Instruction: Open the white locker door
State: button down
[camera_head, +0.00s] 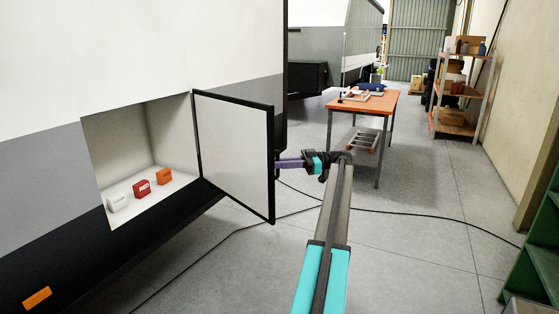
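The white locker door (234,150) with a dark frame stands swung well out from the caravan's side, hinged at the right edge of the locker opening. The open locker (130,140) shows a pale interior with a white block (117,202), a red block (142,188) and an orange block (164,176) on its floor. My gripper (283,162) is at the door's free outer edge, on its right side. The door hides the fingertips, so I cannot tell whether they touch or hold anything there.
An orange-topped workbench (385,103) stands behind my arm. Shelving (465,85) with boxes is along the right wall, and a green unit (535,245) is at the lower right. A black cable (420,214) lies across the grey floor, which is otherwise mostly clear.

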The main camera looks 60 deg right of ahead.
jog(key=shift+w+d+r, duration=0.1)
jog(key=shift+d+r, duration=0.1)
jog(key=shift+d, duration=0.1)
jog(key=c, duration=2)
grip_release()
jog(key=shift+w, duration=0.1)
jog(key=shift+c, duration=0.2)
jog(key=shift+f, duration=0.1)
jog(key=shift+f, duration=0.1)
